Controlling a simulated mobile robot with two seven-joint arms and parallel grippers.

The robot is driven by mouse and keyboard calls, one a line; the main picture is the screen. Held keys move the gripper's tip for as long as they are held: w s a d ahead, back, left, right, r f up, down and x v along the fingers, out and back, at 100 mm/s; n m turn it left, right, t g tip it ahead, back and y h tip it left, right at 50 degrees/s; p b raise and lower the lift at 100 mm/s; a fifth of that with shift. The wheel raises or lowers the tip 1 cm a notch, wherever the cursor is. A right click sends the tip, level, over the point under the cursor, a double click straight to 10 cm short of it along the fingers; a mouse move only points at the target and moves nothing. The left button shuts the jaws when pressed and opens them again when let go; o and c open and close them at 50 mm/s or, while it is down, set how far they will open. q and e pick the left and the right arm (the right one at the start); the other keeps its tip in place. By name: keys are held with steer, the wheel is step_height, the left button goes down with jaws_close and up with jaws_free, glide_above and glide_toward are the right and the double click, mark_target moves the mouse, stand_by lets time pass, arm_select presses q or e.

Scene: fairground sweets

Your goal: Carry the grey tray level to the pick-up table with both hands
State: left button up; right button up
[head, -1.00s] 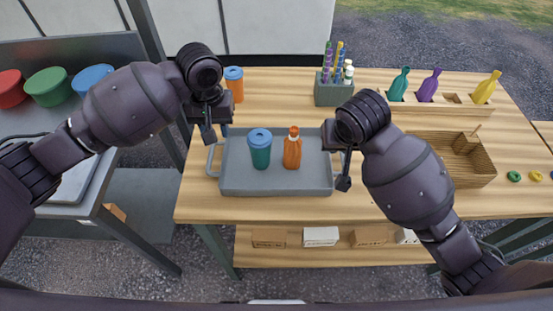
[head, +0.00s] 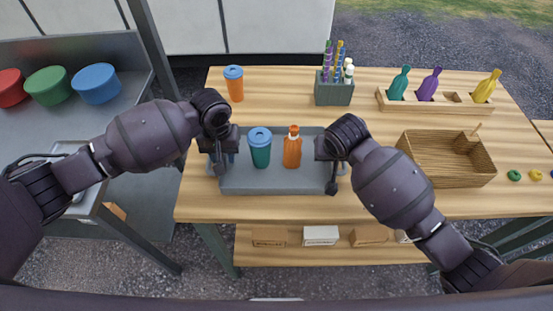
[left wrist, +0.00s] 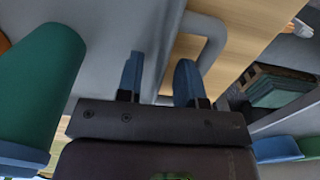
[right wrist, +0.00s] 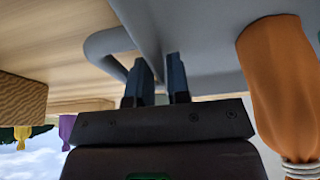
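The grey tray (head: 275,186) lies on the wooden table, with a teal cup (head: 260,150) and an orange bottle (head: 292,150) standing upright in it. My left gripper (head: 220,172) is at the tray's left end; in the left wrist view its two fingers (left wrist: 159,80) straddle the tray's end wall beside the handle (left wrist: 210,42), with a gap showing. My right gripper (head: 335,178) is at the right end; in the right wrist view its fingers (right wrist: 160,78) stand close together on the tray's wall beside the handle (right wrist: 100,45). The contact itself is partly hidden.
An orange cup with a blue lid (head: 234,85) stands behind the tray's left end. A grey counter with coloured tubs (head: 97,84) is left.

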steer(key=shift+c, duration=0.2)
arm_select(q)
steer(key=shift+c, duration=1.3)
arm_select(e)
steer(key=shift+c, duration=1.1)
arm_select(q)
jaws_close()
arm_select(e)
jaws_close()
arm_select(q)
steer(key=shift+r, duration=0.1)
arm_select(e)
steer(key=shift+r, duration=0.1)
